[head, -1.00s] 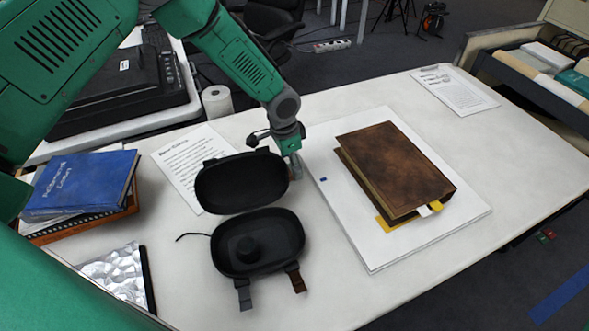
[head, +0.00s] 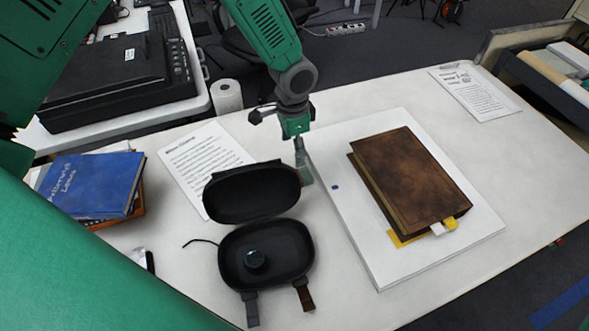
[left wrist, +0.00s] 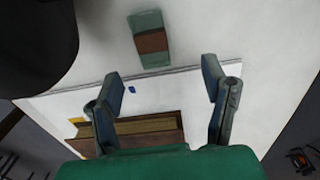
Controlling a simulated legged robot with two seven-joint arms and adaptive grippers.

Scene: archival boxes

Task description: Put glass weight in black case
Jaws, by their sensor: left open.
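The black case (head: 266,290) lies open on the white table, lid (head: 252,193) tilted back, with a dark round piece (head: 254,259) inside. The case's dark edge fills the upper left of the left wrist view (left wrist: 35,40). A small greenish block with a brown band (left wrist: 151,40), apparently the glass weight, lies on the table beyond my fingertips. In the head view the block (head: 305,176) is beside the lid's right edge, partly hidden. My left gripper (left wrist: 162,75) is open and empty, fingers on either side of the block's line; it points down in the head view (head: 299,147). My right gripper is not in view.
A brown book (head: 410,178) lies on a white board (head: 380,270) to the right. A printed sheet (head: 195,155) is behind the case. A clipboard (head: 475,92) is at back right.

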